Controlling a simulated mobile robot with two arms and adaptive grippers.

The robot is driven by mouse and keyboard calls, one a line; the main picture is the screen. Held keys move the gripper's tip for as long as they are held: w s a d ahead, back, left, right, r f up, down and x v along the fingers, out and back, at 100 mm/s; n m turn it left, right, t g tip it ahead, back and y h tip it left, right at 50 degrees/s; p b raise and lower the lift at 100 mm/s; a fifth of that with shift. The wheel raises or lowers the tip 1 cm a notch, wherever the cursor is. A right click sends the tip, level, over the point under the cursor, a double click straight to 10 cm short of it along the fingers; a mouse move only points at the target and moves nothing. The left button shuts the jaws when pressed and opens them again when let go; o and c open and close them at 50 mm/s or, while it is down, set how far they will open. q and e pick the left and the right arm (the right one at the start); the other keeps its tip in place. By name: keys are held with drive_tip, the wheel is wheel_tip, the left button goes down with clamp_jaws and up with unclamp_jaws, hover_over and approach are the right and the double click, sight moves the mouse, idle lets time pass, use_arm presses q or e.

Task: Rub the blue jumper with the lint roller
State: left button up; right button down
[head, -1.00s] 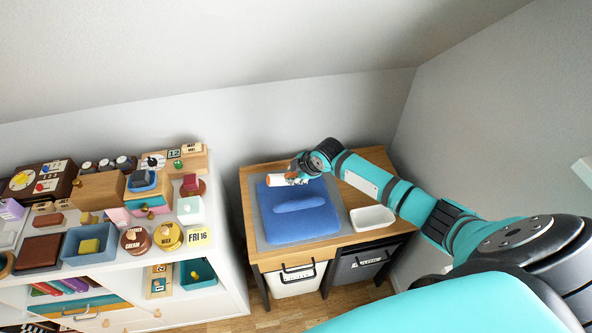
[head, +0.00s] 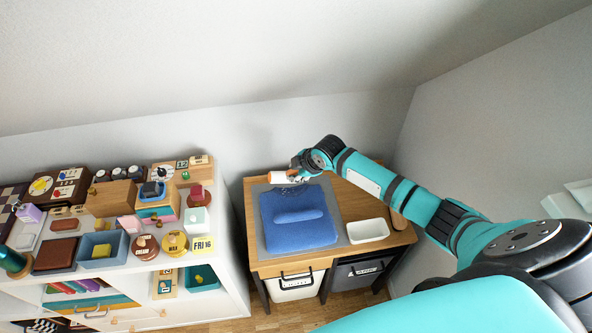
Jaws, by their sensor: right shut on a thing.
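The blue jumper (head: 290,229) lies folded on a grey mat (head: 329,184) on the wooden table. The lint roller (head: 281,178) has a white cylinder and is at the far edge of the jumper. My right gripper (head: 296,177) is shut on the lint roller; its fingers are small and partly hidden by my wrist. I cannot tell whether the roller touches the mat or hovers above it. My left gripper does not show.
A white tray (head: 368,230) stands on the table right of the jumper. Two bins, one white (head: 293,288) and one dark (head: 357,272), sit under the tabletop. A white shelf (head: 128,282) crowded with small objects stands to the left.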

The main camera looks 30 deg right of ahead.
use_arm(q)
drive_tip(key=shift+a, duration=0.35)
use_arm(e)
drive_tip(key=shift+w+a, duration=0.1)
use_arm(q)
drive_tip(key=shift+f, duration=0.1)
use_arm(e)
drive_tip(key=shift+w+d+f+b, duration=0.15)
drive_tip(key=shift+w+d+b, duration=0.05)
drive_tip(key=shift+w+b, duration=0.2)
drive_tip(key=shift+w, duration=0.2)
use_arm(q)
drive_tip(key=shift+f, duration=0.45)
